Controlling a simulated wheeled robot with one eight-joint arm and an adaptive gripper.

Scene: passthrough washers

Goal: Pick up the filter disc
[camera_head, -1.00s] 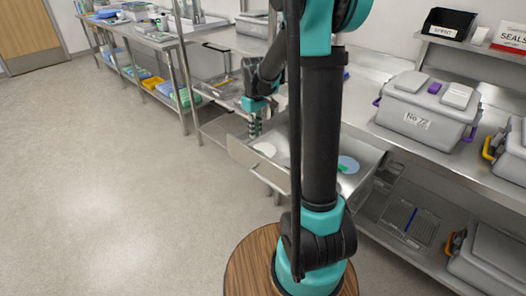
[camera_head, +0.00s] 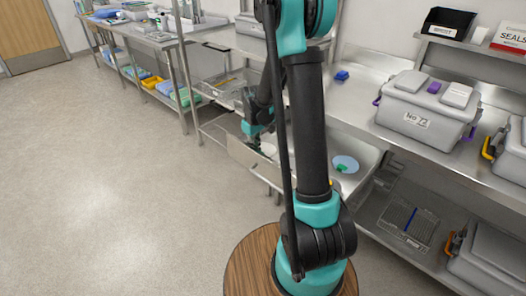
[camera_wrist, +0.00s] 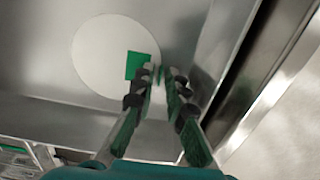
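A white filter disc (camera_wrist: 104,58) with a square green tab (camera_wrist: 138,66) lies flat in the metal drawer (camera_wrist: 40,55). In the head view, the white disc (camera_head: 268,149) is at the drawer's left end, partly hidden by my gripper. A pale blue disc (camera_head: 346,161) with a green mark lies at the drawer's right end. My gripper (camera_wrist: 162,72) points down over the drawer, its fingers slightly apart with nothing visible between them. In the wrist view, the left fingertip overlaps the tab's right edge; whether it touches is unclear.
The drawer wall (camera_wrist: 212,50) rises just right of my fingers in the wrist view. A grey lidded bin (camera_head: 425,105) and a small blue object (camera_head: 342,75) stand on the counter above the drawer. The floor at left is clear.

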